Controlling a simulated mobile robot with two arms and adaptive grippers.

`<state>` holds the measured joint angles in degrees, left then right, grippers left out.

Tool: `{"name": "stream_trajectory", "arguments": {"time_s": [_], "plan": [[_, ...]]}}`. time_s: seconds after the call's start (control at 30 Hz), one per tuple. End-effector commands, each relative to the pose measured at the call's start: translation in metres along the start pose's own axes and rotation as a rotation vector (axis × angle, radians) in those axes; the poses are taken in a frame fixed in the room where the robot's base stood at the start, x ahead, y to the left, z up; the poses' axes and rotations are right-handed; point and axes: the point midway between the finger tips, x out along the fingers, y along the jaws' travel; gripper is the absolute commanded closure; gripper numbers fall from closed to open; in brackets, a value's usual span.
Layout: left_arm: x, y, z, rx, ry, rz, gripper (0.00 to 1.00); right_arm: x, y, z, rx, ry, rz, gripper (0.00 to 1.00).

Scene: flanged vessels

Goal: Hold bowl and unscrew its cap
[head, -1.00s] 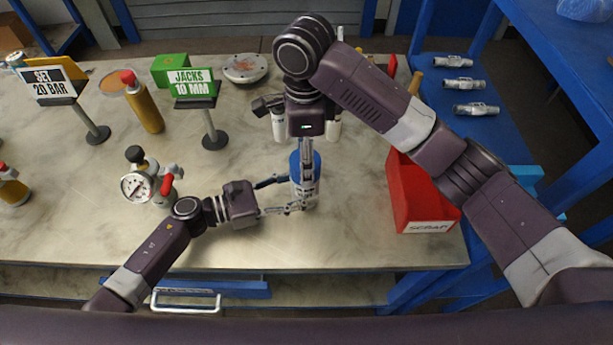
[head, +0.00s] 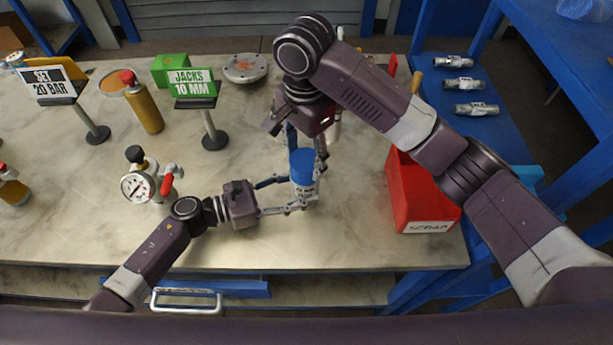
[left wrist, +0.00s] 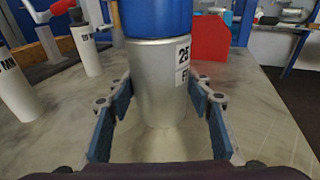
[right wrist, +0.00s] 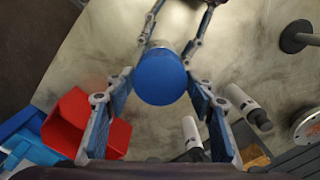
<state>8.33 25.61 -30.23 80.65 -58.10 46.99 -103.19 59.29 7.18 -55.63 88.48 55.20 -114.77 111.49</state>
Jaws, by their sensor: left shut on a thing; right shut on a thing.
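The bowl is a silver cylinder (head: 304,189) with a printed label and a blue cap (head: 301,161), upright on the bench. In the left wrist view the silver body (left wrist: 160,90) stands between the fingers, with the blue cap (left wrist: 157,18) above. My left gripper (head: 298,195) comes in from the left and is shut on the silver body. My right gripper (head: 304,152) reaches down from above and is shut on the blue cap. In the right wrist view the round cap (right wrist: 160,79) sits between its fingers, hiding most of the body.
A red SCRAP bin (head: 425,195) stands to the right. A pressure gauge (head: 138,187) with a red handle stands to the left. A JACKS sign (head: 194,84) and a yellow-brown bottle (head: 145,107) stand behind. White cylinders (right wrist: 193,132) stand close behind the bowl. The bench front is clear.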

Motion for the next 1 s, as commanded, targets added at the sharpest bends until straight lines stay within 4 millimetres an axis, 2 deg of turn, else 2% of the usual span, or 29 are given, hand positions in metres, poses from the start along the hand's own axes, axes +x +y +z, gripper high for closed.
{"name": "stream_trajectory", "arguments": {"time_s": [0.2, 0.4, 0.8, 1.0], "plan": [[0.0001, -0.0011, -0.0014, -0.001, 0.002, -0.002, 0.73, -0.0004, -0.0001, -0.0003, -0.287, 0.001, 0.0, 0.81], [0.0, -0.001, -0.0015, -0.001, 0.002, -0.002, 0.73, -0.0003, 0.0003, 0.0, -0.496, 0.0, 0.001, 0.81], [-0.0001, -0.0008, -0.0015, -0.001, 0.002, -0.001, 0.73, -0.0002, 0.0005, 0.0002, -0.546, -0.001, 0.001, 0.81], [-0.0001, -0.0007, -0.0016, -0.001, 0.003, -0.001, 0.73, -0.0004, 0.0005, -0.0001, -0.758, 0.0, 0.001, 0.81]]}}
